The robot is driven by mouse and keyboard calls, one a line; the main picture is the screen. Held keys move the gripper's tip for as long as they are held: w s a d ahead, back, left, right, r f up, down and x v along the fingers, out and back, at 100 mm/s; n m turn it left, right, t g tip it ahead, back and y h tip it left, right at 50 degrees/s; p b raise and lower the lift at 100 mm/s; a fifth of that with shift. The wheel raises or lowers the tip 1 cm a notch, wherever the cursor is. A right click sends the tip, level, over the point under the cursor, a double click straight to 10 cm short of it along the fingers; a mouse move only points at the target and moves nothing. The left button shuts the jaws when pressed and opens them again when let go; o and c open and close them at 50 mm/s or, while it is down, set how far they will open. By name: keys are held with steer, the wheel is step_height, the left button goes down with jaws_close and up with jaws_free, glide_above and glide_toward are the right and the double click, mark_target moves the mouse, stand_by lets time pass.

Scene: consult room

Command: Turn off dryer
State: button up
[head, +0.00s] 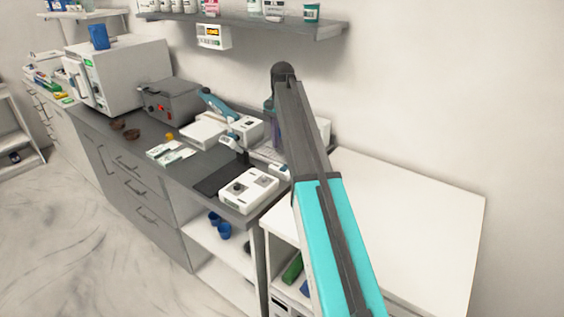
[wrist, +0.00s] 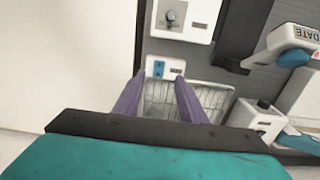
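No readable label marks which appliance is the dryer. In the wrist view a wire basket (wrist: 185,100) lies below my gripper (wrist: 158,82), with a small white box (wrist: 178,65) bearing a blue switch (wrist: 158,69) at its end. My gripper's two purple fingers are apart, with nothing held between them. Their tips are near the switch box; I cannot tell whether they touch it. In the head view the small white box (head: 279,171) shows beside my arm, which hides most of the basket and gripper. The switch's on or off position is unclear.
A white device with a knob (head: 248,190) stands at the counter's front. Further left are a grey box with a red light (head: 169,102) and a large white cabinet (head: 120,75). A shelf (head: 245,24) with bottles hangs above. The white table (head: 420,225) at right is bare.

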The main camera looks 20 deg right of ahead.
mark_target(282, 169)
steer(key=shift+f+p, duration=0.9)
steer(key=shift+f, duration=3.45)
steer(key=shift+c, duration=0.5)
